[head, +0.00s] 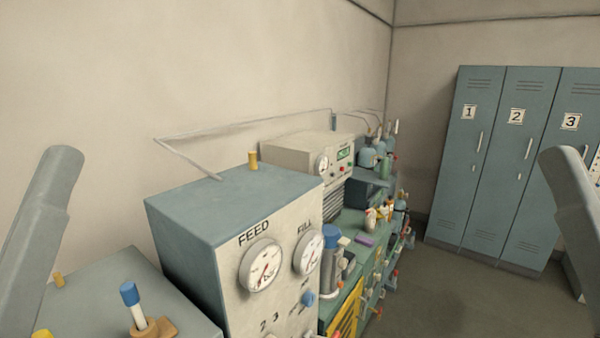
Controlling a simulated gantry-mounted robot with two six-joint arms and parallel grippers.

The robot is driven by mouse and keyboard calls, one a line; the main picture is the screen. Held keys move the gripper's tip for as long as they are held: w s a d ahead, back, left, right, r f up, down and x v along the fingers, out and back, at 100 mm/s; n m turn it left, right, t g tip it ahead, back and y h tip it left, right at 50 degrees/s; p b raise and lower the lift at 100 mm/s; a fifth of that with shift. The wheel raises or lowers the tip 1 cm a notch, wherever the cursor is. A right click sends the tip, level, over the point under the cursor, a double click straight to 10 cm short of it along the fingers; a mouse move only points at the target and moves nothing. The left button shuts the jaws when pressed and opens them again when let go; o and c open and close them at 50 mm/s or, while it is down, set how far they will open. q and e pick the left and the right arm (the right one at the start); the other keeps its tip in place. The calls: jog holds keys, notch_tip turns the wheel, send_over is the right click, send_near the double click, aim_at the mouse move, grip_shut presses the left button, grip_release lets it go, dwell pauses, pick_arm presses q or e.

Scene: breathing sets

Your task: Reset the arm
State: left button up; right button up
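Only grey links of my two arms show in the head view, one at the left edge and one at the right edge. Both stand raised and apart from the equipment. Neither gripper is in the picture, so what they hold or how they stand cannot be seen.
A blue-grey box with FEED and FILL gauges (232,220) stands in the middle. A beige unit (290,153) and a green bench (352,222) with bottles and small items lie behind it. Numbered lockers (505,165) line the right. The floor (450,300) before them is clear.

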pick_arm(q)
notch_tip(320, 180, up, 25)
jog(key=p, duration=2.1)
jog(key=shift+h, duration=0.3)
jog(key=shift+o, duration=0.4)
jog(key=shift+f, duration=0.1)
